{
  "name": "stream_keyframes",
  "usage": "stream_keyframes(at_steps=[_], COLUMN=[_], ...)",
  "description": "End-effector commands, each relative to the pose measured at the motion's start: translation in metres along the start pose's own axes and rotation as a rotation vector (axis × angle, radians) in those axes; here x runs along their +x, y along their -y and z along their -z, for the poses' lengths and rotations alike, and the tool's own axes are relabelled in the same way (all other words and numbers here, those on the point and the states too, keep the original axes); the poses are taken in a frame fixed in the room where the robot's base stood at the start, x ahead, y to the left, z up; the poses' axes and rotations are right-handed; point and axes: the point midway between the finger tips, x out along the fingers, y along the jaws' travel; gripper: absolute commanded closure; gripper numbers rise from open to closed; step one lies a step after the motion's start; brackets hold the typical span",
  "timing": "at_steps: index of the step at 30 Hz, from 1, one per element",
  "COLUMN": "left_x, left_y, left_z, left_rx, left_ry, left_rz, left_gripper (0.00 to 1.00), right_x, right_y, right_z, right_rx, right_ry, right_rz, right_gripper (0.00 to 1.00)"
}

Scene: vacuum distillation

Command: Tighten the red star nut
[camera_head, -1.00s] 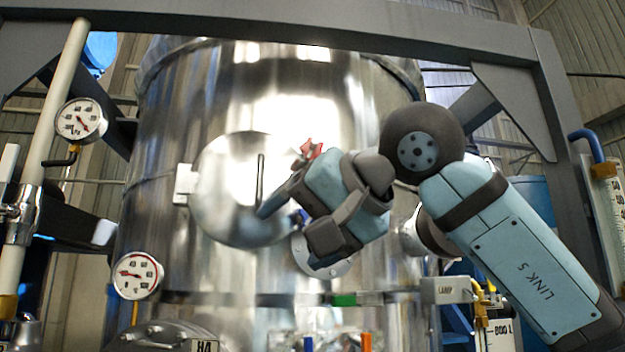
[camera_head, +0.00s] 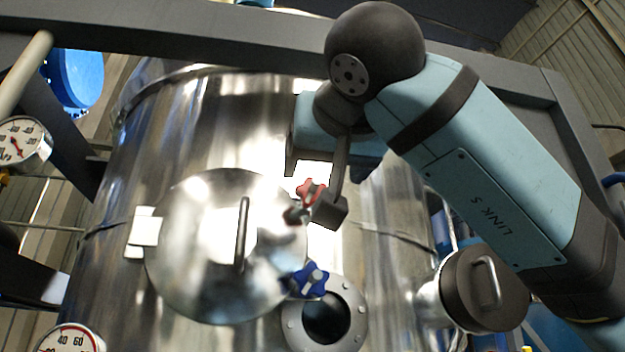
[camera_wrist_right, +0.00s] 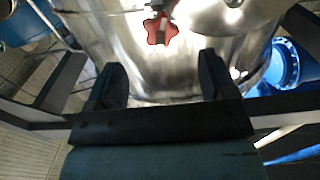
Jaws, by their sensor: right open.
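The red star nut (camera_head: 312,190) sits on a bolt at the upper right rim of the round steel hatch (camera_head: 200,270). My right gripper (camera_head: 327,168) is close above it in the head view, open and empty. A dark part of my wrist partly overlaps the nut's surroundings there. In the right wrist view, the red star nut (camera_wrist_right: 160,30) lies ahead of the two spread fingers (camera_wrist_right: 161,68), roughly centred between them and apart from both. My left gripper is in neither view.
A blue star nut (camera_head: 308,280) is at the hatch's lower right, beside a round flanged port (camera_head: 325,318). A capped side port (camera_head: 484,288) juts out at the right. A grey frame beam (camera_head: 230,42) crosses above the steel vessel. A gauge (camera_head: 22,142) is at the left.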

Motion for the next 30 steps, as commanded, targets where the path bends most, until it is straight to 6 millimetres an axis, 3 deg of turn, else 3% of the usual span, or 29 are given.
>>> stream_keyframes(at_steps=[3, 10, 23, 24, 30], left_x=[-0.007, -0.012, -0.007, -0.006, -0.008], left_y=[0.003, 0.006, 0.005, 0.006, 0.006], left_z=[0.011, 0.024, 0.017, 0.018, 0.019], left_rx=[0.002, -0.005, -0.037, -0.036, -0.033], left_ry=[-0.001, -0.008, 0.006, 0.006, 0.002], left_rz=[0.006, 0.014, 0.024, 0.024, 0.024], left_gripper=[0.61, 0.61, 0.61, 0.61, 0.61], right_x=[0.027, 0.062, 0.074, 0.074, 0.074], right_y=[0.001, 0.001, 0.001, 0.001, 0.001], right_z=[0.003, 0.002, 0.0, 0.0, 0.0], right_rx=[0.002, 0.002, 0.0, 0.0, 0.0], right_ry=[0.005, 0.002, -0.001, -0.001, -0.001], right_rz=[0.002, 0.002, 0.002, 0.002, 0.002], right_gripper=[0.23, 0.23, 0.23, 0.25, 0.71])
